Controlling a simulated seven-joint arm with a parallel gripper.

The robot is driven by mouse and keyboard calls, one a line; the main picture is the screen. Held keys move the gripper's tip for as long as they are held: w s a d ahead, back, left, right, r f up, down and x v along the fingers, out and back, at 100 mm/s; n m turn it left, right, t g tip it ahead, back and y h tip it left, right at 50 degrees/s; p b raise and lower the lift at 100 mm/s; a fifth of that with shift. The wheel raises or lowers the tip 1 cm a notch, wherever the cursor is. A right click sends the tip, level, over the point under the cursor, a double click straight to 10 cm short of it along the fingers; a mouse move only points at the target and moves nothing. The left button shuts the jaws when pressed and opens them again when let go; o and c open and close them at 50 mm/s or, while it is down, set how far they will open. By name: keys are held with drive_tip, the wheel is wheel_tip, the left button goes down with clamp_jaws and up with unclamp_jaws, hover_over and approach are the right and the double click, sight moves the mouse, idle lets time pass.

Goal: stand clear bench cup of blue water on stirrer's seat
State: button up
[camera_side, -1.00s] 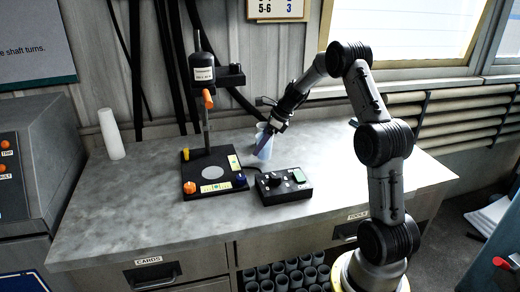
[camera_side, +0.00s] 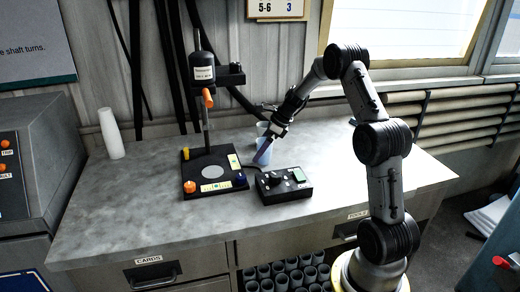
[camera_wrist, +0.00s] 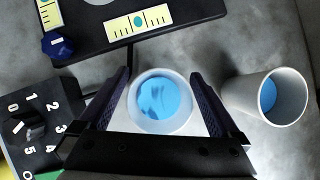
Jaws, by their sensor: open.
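A translucent cup with blue water (camera_wrist: 160,100) stands on the bench between my gripper's fingers. It also shows in the side view (camera_side: 263,153), partly hidden by a finger. My gripper (camera_wrist: 159,76) is open, one finger on each side of this cup, and tilted down at it in the side view (camera_side: 264,148). A second whitish cup with blue inside (camera_wrist: 268,98) stands just right of my gripper in the wrist view and behind it in the side view (camera_side: 262,129). The stirrer's seat is a grey disc (camera_side: 213,171) on the black base (camera_side: 190,172), bare.
A black control box with a dial (camera_side: 283,186) lies close in front of the cups. The stirrer's upright and motor head (camera_side: 203,75) rise behind the seat, with an orange part (camera_side: 208,97) above it. A white stack of cups (camera_side: 111,134) stands far left.

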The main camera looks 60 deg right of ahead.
drive_tip(key=v, duration=1.2)
drive_tip(key=s+a+r+n+g, duration=0.1)
drive_tip(key=a+r+n, duration=0.25)
drive_tip(key=a, duration=0.35)
drive_tip(key=s+a+r+n, duration=0.1)
drive_tip(key=a+r+n, duration=0.2)
drive_tip(key=a+n, duration=0.3)
drive_tip(key=s+a+r+n+h, duration=0.1)
drive_tip(key=s+a+n, duration=1.1)
drive_tip(key=a, duration=0.3)
drive_tip(key=shift+s+r+n+h, duration=0.15)
drive_tip(key=shift+r+n+h, duration=0.25)
drive_tip(key=shift+n, duration=0.25)
drive_tip(key=s+a+f+n, duration=0.1)
drive_tip(key=s+n, duration=0.1)
drive_tip(key=s+a+n, duration=0.1)
drive_tip(key=s+n, duration=0.2)
drive_tip(key=s+a+f+n+t, duration=0.1)
drive_tip(key=s+n, duration=0.1)
drive_tip(key=n, duration=0.1)
drive_tip(key=shift+s+f+h, duration=0.25)
drive_tip(key=shift+f+h, duration=0.05)
drive_tip(key=shift+f, duration=0.05)
drive_tip(key=shift+s+f+n, duration=0.15)
drive_tip(key=shift+s+n, duration=0.05)
drive_tip(key=shift+n, duration=0.1)
